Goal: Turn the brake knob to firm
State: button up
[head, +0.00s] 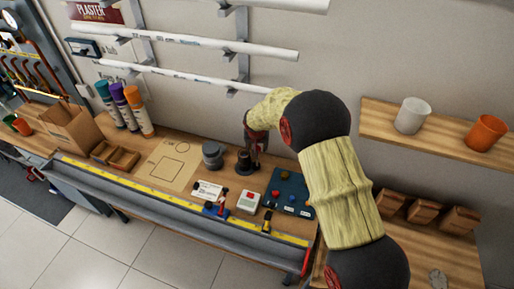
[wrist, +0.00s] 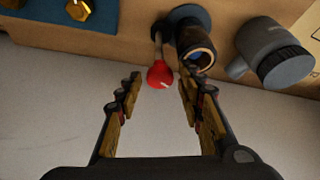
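A red ball knob (wrist: 160,76) on a thin stem shows in the wrist view, beside a dark upright cylinder with a brownish open end (wrist: 197,52). My gripper (wrist: 159,84) is open, with the red ball between its fingertips and a visible gap on each side. In the head view my gripper (head: 256,146) is over the dark cylinder (head: 244,162) at the back of the bench and hides the red ball. I see no readable "firm" mark, and cannot tell which knob is the brake.
A grey cylindrical fitting (head: 212,153) stands just left of the dark cylinder. White pipes (head: 190,41) hang on the wall above.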

jog(key=c, duration=0.9)
jog(key=shift+p, duration=0.4)
jog(key=shift+d+r+n+y+p, duration=0.1)
jog(key=shift+n+y+p, duration=0.3)
jog(key=shift+n+p, duration=0.9)
jog(key=shift+n, duration=0.2)
jog(key=shift+f+n+y+b, duration=0.2)
jog(key=shift+n+y+b, duration=0.4)
jog(key=shift+n+b, duration=0.35)
jog(key=shift+d+n+b, duration=0.1)
jog(key=shift+n+b, duration=0.45)
jog(key=shift+b, duration=0.1)
jog(key=shift+r, duration=0.1)
